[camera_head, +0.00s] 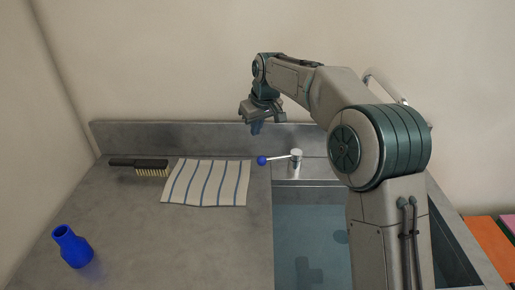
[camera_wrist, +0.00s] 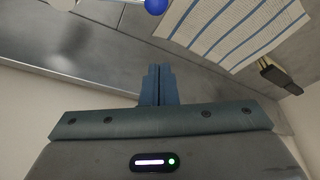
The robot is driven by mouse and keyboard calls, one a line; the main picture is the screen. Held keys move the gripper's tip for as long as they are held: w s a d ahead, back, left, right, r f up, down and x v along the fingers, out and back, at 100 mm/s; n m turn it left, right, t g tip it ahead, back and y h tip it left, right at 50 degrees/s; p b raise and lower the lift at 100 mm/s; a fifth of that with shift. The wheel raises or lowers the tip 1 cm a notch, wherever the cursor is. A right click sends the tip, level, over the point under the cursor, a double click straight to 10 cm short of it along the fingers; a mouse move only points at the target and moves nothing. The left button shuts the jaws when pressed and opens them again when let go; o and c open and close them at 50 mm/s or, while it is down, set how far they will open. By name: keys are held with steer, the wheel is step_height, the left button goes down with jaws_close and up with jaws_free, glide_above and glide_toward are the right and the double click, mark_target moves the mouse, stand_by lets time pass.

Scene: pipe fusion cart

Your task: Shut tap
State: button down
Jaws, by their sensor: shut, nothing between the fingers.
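The tap's lever is a thin rod with a blue ball knob (camera_head: 262,160), pointing left from a short metal post (camera_head: 296,158) at the back edge of the sink. The blue knob also shows at the top of the wrist view (camera_wrist: 156,5). A curved metal spout (camera_head: 384,82) shows partly behind my arm. My gripper (camera_head: 256,128) is shut and empty, pointing down in front of the backsplash. It is above and a little left of the knob, apart from it. In the wrist view its closed fingers (camera_wrist: 158,84) point toward the knob with a gap between.
A striped cloth (camera_head: 206,182) lies left of the sink (camera_head: 300,240). A backsplash (camera_head: 170,134) runs behind.

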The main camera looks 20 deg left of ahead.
mark_target(280, 157)
steer(key=x, duration=0.9)
steer(key=shift+f, duration=0.1)
steer(key=shift+f+p, duration=0.25)
steer(key=shift+p, duration=0.05)
steer(key=shift+s+d+r, duration=0.15)
steer(key=shift+s+d, duration=0.5)
steer(key=shift+d, duration=0.05)
steer(key=shift+s+d+r, duration=0.2)
steer(key=shift+s+d, duration=0.45)
steer(key=shift+d, duration=0.05)
steer(key=shift+d, duration=0.15)
